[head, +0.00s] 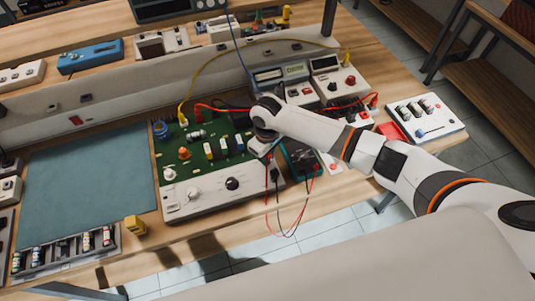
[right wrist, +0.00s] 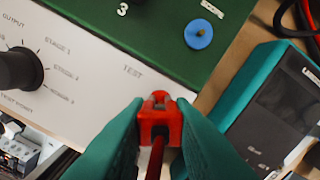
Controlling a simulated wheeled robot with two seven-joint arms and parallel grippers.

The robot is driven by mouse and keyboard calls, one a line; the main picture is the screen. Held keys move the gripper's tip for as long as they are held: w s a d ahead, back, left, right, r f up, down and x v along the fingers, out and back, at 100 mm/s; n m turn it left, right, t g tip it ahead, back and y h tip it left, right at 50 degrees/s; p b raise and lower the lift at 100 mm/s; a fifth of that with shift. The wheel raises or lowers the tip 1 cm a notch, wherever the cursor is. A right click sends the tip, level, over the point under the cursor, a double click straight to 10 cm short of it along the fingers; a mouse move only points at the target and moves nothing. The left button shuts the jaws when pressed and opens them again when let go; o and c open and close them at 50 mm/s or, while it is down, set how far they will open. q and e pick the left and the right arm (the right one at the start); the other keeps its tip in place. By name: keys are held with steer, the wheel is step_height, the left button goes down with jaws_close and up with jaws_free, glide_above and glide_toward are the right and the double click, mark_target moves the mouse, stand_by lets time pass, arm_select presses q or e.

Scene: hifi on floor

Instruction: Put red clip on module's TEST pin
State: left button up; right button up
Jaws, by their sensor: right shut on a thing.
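The module, a green board with a white front panel (head: 200,200), stands on the bench; in the right wrist view its white panel (right wrist: 75,75) carries a printed TEST label. My right gripper (head: 266,148) is over the module's right front corner. In the right wrist view its teal fingers (right wrist: 158,140) are shut on the red clip (right wrist: 155,122), whose red lead runs back between them. The clip's front end is over the panel just below the TEST label. The TEST pin cannot be made out; the clip covers that spot, and I cannot tell whether they touch. My left gripper is out of view.
A teal-edged meter (head: 301,158) lies close right of the module; it also shows in the right wrist view (right wrist: 270,105). Red and black leads (head: 284,222) hang over the bench's front edge. A blue-green mat (head: 90,180) is clear on the left. Instruments stand behind.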

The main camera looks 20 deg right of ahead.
steer(key=o, duration=0.9)
step_height(320, 180, up, 12)
steer(key=shift+r+b, duration=0.1)
steer(key=shift+b, duration=0.55)
